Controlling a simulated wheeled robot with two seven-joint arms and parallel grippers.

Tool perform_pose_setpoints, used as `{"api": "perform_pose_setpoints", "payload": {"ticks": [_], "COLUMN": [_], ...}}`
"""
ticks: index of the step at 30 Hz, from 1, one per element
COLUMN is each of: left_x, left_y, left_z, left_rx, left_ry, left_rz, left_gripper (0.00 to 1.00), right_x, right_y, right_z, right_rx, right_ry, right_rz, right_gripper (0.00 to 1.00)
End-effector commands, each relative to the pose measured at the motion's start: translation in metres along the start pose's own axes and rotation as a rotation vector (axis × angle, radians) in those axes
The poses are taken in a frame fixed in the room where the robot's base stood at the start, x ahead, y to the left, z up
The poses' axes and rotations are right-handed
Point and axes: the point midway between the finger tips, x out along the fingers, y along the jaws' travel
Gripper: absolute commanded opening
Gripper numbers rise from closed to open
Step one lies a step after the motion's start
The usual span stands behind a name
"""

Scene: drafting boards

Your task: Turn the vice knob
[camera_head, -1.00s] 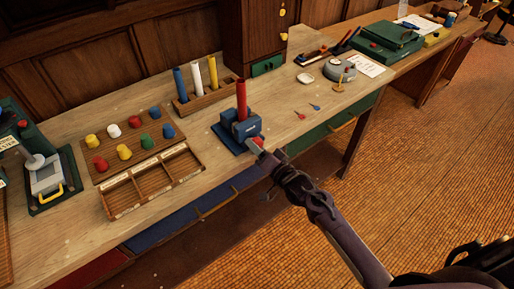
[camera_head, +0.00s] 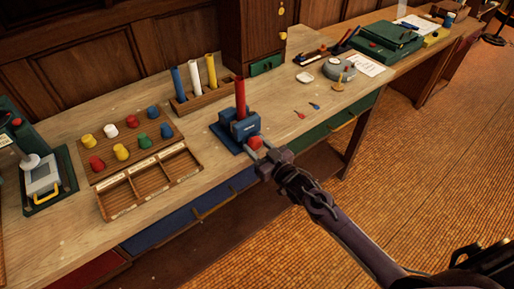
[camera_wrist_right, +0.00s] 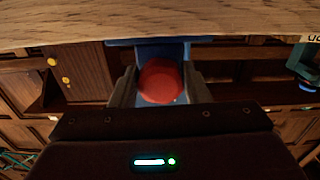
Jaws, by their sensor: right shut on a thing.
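The blue vice (camera_head: 236,134) stands near the front edge of the wooden bench, with a red cylinder (camera_head: 241,97) upright in its jaws. Its red knob (camera_head: 254,142) faces the front of the bench. In the right wrist view the knob (camera_wrist_right: 161,81) sits between the two grey fingers. My right gripper (camera_head: 260,151) reaches up from the lower right and is shut on the knob; in the right wrist view the gripper (camera_wrist_right: 160,90) has a finger on each side of it. My left gripper is not in view.
A rack of coloured tubes (camera_head: 199,95) stands behind the vice. A board of coloured pegs (camera_head: 128,143) and a sectioned wooden tray (camera_head: 150,181) lie to the left. Small keys (camera_head: 306,110) lie to the right. Drawers (camera_head: 190,216) line the bench front.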

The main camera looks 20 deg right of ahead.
Motion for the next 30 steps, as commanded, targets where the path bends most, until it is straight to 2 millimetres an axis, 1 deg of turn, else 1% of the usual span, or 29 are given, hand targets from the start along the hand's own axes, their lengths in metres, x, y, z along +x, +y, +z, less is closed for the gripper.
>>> {"api": "perform_pose_setpoints", "payload": {"ticks": [1,6,30], "left_x": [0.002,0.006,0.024], "left_y": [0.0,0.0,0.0], "left_z": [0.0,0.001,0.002], "left_rx": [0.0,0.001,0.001], "left_ry": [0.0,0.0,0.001], "left_rz": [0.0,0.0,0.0], "left_gripper": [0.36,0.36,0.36], "right_x": [-0.001,-0.001,-0.001], "right_y": [0.0,0.001,0.004], "right_z": [0.003,0.003,0.001], "right_rx": [-0.047,-0.208,-0.968], "right_ry": [-0.004,-0.005,-0.003], "right_rz": [-0.002,-0.002,-0.004], "right_gripper": [0.19,0.19,0.19]}}
